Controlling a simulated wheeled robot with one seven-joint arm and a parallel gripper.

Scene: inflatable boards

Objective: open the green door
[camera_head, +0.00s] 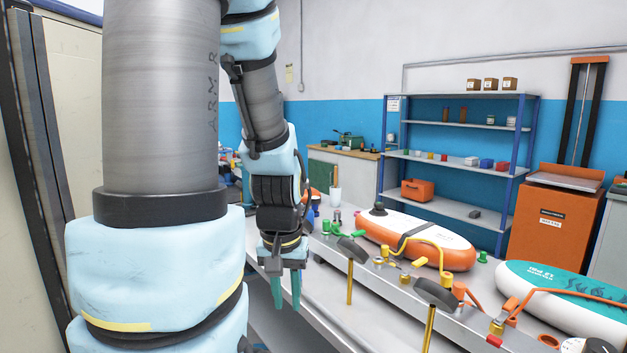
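The green door (321,167) is most likely the dark green panel on the front of a low cabinet at the back, left of centre. It looks closed, but it is small and partly covered by things in front, and I cannot make out a handle. My gripper (286,293) hangs pointing down near the left end of the long bench, well in front of the cabinet and apart from it. Its two teal fingers stand apart with nothing visible between them, so it is open and empty.
A long metal bench (322,306) with inflatable boards, an orange-white one (412,238) and a teal-white one (560,285), runs along the right. A blue-framed shelf (457,154) and an orange cabinet (552,232) stand behind. My arm hides much of the left.

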